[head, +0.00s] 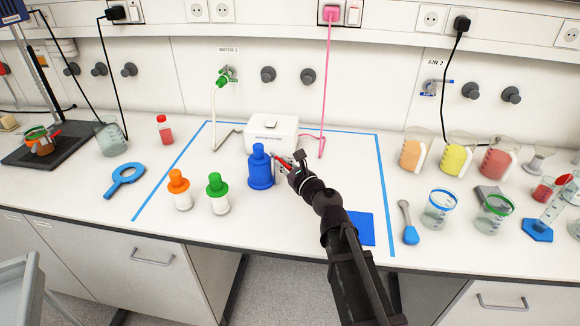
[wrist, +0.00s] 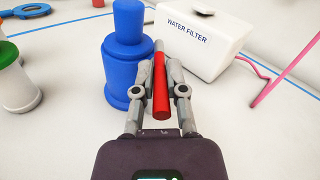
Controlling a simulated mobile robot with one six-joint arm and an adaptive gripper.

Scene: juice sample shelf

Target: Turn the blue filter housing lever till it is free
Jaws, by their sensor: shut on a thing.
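The blue filter housing (head: 260,172) is a squat blue cylinder with a narrower domed top, standing upright on the bench. It also shows in the wrist view (wrist: 127,65), just left of my fingers. A lever with a red grip (wrist: 160,92) and a grey end lies between my fingertips, close beside the housing's right side. Where the lever joins the housing is hidden. My gripper (wrist: 161,68) is shut on this red lever; in the head view my gripper (head: 284,163) reaches in from the lower right and mostly covers the lever.
A white box marked WATER FILTER (wrist: 200,38) stands close behind, with a pink hose (head: 321,145) at its right. Orange-capped (head: 182,200) and green-capped (head: 220,204) white bottles stand left of the housing. A blue square (head: 360,228) lies to the right of my arm.

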